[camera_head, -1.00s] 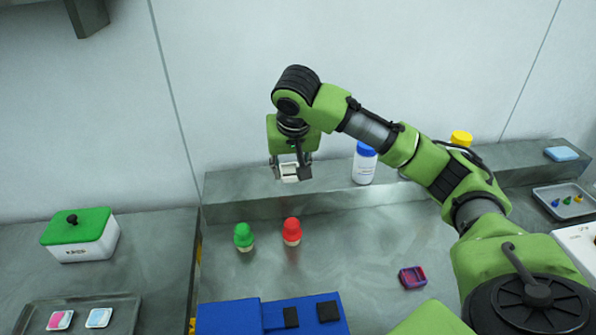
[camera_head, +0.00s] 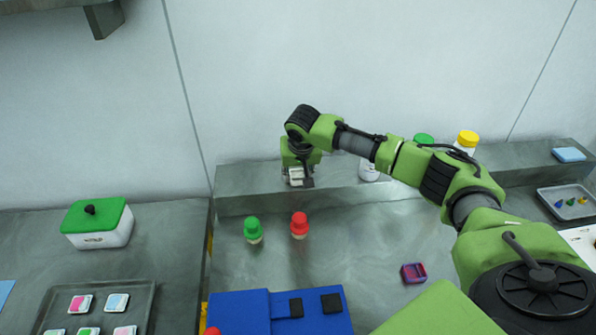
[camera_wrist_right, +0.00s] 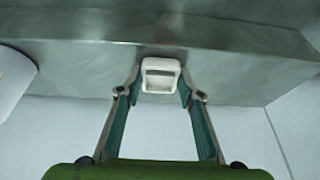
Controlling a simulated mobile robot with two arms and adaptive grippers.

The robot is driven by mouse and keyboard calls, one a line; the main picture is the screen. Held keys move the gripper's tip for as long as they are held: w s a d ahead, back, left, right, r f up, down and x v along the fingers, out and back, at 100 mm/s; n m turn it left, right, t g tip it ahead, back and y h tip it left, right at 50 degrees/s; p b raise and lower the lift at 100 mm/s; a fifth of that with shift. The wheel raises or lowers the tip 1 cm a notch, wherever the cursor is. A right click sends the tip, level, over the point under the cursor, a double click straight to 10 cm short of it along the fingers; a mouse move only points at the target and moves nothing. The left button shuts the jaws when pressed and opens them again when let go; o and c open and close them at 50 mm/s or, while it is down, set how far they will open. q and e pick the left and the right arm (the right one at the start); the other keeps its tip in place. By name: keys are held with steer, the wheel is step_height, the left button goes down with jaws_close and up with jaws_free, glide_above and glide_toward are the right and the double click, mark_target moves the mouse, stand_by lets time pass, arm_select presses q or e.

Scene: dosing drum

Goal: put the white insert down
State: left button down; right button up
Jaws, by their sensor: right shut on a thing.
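The white insert (camera_wrist_right: 160,66) is a small pale frame with an opening in its middle. In the right wrist view it sits between the two fingertips of my right gripper (camera_wrist_right: 160,88), which is shut on it. In the head view the insert (camera_head: 296,176) shows small under my right gripper (camera_head: 298,182), over the raised grey ledge (camera_head: 245,190) along the back wall. I cannot tell whether the insert touches the ledge. My left gripper is not in view.
A white bottle (camera_head: 369,171) stands on the ledge, right of the gripper. Green-capped (camera_head: 253,230) and red-capped (camera_head: 299,225) pieces stand on the table in front. The ledge's left end is clear.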

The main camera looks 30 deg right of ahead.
steer(key=shift+f, duration=0.1)
steer(key=o, duration=1.1)
steer(key=b+v, duration=0.2)
steer(key=v, duration=1)
